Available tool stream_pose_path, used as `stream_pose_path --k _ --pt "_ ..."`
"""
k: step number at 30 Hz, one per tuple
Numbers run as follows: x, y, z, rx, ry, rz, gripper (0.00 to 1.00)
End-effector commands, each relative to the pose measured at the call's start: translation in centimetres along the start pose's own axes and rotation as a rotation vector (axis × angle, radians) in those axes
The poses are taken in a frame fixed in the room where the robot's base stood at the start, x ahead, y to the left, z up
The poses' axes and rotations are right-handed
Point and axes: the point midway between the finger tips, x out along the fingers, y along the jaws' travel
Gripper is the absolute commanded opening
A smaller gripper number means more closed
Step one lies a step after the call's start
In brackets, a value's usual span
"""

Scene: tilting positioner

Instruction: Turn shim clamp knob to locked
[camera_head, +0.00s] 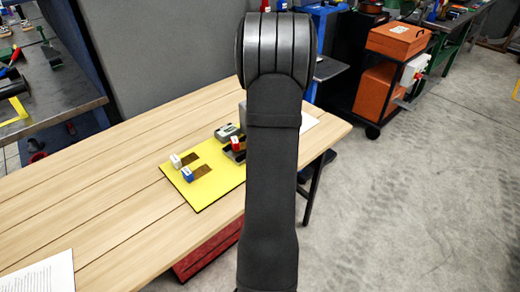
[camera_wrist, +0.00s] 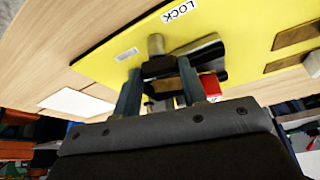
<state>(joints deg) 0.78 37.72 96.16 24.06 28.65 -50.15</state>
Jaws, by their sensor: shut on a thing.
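A yellow board (camera_head: 205,191) lies on the wooden table, and it fills the upper part of the wrist view (camera_wrist: 110,62). A white LOCK label (camera_wrist: 178,12) is on it. My gripper (camera_wrist: 159,70) is over the board beside the clamp parts. Its two fingers are closed on a dark piece (camera_wrist: 160,67), which appears to be the shim clamp knob. A tan-grey cylinder (camera_wrist: 156,44) stands just beyond the fingertips, on the LOCK label's side. The knob's exact angle is hard to tell. In the head view my arm hides the gripper and the knob.
A red block (camera_wrist: 210,84) sits close to the right finger, next to a dark holder. A grey part (camera_head: 227,132) is on the board beside my arm.

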Motion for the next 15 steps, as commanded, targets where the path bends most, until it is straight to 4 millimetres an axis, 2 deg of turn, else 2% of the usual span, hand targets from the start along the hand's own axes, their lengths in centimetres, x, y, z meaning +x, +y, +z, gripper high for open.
stream_pose_path --k 8,15 --pt "-0.03 -0.05 0.04 0.038 -0.001 0.016 0.16" --pt "-0.04 -0.17 -0.02 0.147 0.0 0.062 0.16"
